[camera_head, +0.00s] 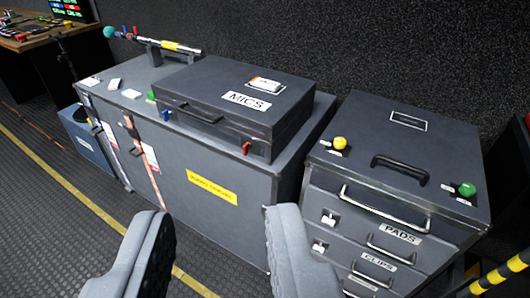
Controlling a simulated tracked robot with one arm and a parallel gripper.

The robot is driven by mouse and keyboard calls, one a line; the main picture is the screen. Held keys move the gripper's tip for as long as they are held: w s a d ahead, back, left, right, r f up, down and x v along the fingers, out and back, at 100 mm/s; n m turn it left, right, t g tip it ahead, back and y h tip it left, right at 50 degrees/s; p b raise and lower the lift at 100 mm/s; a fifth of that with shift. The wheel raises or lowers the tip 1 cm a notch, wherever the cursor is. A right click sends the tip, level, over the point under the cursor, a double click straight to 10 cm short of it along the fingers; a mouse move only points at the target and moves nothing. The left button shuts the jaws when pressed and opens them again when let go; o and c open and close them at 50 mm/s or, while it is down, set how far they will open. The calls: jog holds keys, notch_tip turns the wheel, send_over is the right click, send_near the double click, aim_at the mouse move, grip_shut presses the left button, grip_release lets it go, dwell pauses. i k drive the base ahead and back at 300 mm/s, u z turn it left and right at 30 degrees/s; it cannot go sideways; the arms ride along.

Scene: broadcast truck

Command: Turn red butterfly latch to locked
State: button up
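The small red butterfly latch (246,148) is on the front of the dark grey MICS case (205,92), near its right corner. It is too small to tell whether it stands locked or unlocked. A blue latch (166,115) is on the same front, further left. The case lies shut on top of a larger grey trunk (262,193). My gripper (220,213) is open and empty, its two grey fingers wide apart at the bottom of the view. The fingers appear in front of the trunk, below the latch in the picture and apart from it.
A drawer cabinet (322,182) with a yellow knob (340,143), a green knob (467,189) and protruding handles stands at right. A striped pole (500,275) is at lower right. A desk (40,38) is at far left. Floor (45,190) at left looks mostly clear.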

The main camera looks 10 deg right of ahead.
aim_at(247, 147)
jog(key=z, duration=0.1)
jog(key=i, duration=1)
jog(key=u, duration=0.1)
